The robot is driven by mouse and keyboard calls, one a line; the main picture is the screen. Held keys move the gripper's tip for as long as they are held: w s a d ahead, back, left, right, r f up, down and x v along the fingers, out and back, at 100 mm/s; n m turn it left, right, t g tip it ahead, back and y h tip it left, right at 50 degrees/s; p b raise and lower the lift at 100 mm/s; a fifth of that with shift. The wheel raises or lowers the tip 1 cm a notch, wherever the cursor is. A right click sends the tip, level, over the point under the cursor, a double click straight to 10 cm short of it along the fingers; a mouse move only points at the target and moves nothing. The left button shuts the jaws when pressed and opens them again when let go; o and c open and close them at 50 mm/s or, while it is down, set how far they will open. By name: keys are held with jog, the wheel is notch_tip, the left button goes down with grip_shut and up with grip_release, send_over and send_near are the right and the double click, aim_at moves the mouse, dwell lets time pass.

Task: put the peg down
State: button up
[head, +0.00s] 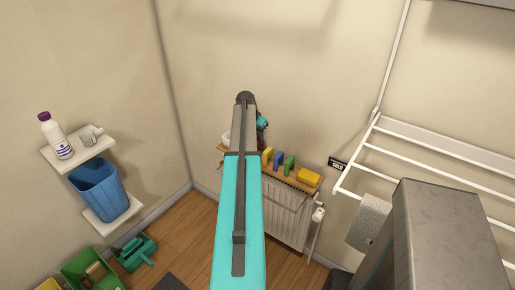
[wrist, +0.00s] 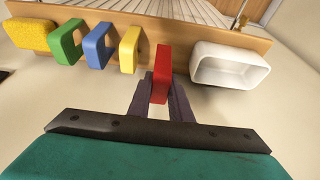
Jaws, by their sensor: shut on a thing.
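The red peg (wrist: 162,72) stands between the two fingertips of my gripper (wrist: 161,86) in the wrist view, and the gripper is shut on it. The peg overlaps the wooden shelf (wrist: 186,52) in that view; I cannot tell whether it touches the shelf. A yellow peg (wrist: 131,48), a blue peg (wrist: 97,46) and a green peg (wrist: 66,43) stand in a row to its left. In the head view my arm hides most of the gripper and the red peg.
A white open container (wrist: 230,66) is on the shelf right of the red peg, with a gap between. A yellow sponge (wrist: 30,37) is at the far left. In the head view, a radiator (head: 288,213) is below the shelf, and a drying rack (head: 430,150) is on the right.

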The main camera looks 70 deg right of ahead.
jog(key=shift+f, duration=0.95)
jog(key=shift+f+p, duration=0.65)
jog(key=shift+f, duration=1.25)
jog(key=shift+f, duration=0.15)
jog(key=o, duration=0.8)
jog(key=shift+b+v, duration=1.2)
jog(key=shift+v, duration=5)
